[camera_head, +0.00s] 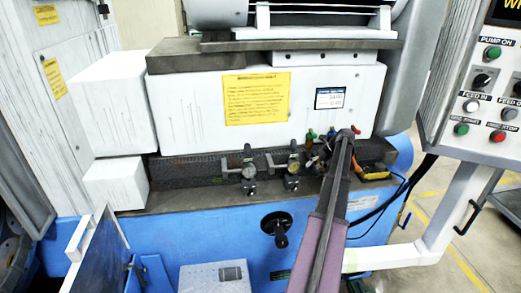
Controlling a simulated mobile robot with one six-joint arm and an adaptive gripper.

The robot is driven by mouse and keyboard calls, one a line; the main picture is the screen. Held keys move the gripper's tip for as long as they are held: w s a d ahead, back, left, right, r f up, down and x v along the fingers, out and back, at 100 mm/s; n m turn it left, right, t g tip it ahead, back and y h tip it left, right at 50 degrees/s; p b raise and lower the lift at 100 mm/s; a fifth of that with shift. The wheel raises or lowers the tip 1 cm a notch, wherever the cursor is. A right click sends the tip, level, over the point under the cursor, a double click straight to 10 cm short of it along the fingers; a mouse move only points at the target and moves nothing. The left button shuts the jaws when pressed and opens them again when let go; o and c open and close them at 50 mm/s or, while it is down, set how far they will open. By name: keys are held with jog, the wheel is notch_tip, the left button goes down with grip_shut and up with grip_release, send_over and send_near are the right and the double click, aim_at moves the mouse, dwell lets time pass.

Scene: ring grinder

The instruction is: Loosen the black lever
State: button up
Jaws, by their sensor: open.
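My arm rises from the bottom of the head view to the machine's ledge. My gripper (319,158) is small and dark at its far end, open, among fittings with red and green tips. Its fingers are hard to make out, and no held object shows. I cannot single out the black lever for certain; dark parts by the gripper and my arm hide some of that area.
A black handwheel (276,226) sits on the blue front. A yellow device (376,175) with a cable lies right of my arm. A control panel (487,95) stands at the right. A white housing (205,110) overhangs the ledge (190,197). A grey box (213,278) is below.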

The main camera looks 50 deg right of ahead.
dwell(0.3)
jog(key=shift+s+r+n+p, duration=0.45)
jog(key=shift+r+p, duration=0.25)
jog(key=shift+p, duration=0.25)
jog(key=s+a+r+n+g+p, duration=0.2)
jog(key=s+r+n+g+p, duration=0.3)
jog(key=p, duration=0.3)
jog(key=w+a+f+n+g+h+b, duration=0.1)
jog(key=w+a+n, duration=0.55)
jog(key=a, duration=0.55)
jog(key=w+a+f+n+b, duration=0.2)
jog(key=w+a+n, duration=0.45)
jog(key=a, duration=0.45)
jog(key=w+a+f+n+g+h+b, duration=0.1)
jog(key=w+a+n, duration=0.55)
jog(key=a, duration=0.55)
jog(key=s+a+f+n+b, duration=0.1)
jog(key=a+f+n+b, duration=0.2)
jog(key=a+n, duration=0.5)
jog(key=s+a+f+n+h+b, duration=0.1)
jog(key=a+f+n+b, duration=0.2)
jog(key=a+n, duration=0.6)
jog(key=shift+s+a+n+t+h, duration=0.3)
jog(key=shift+s+a+t, duration=0.1)
jog(key=shift+a, duration=8.2)
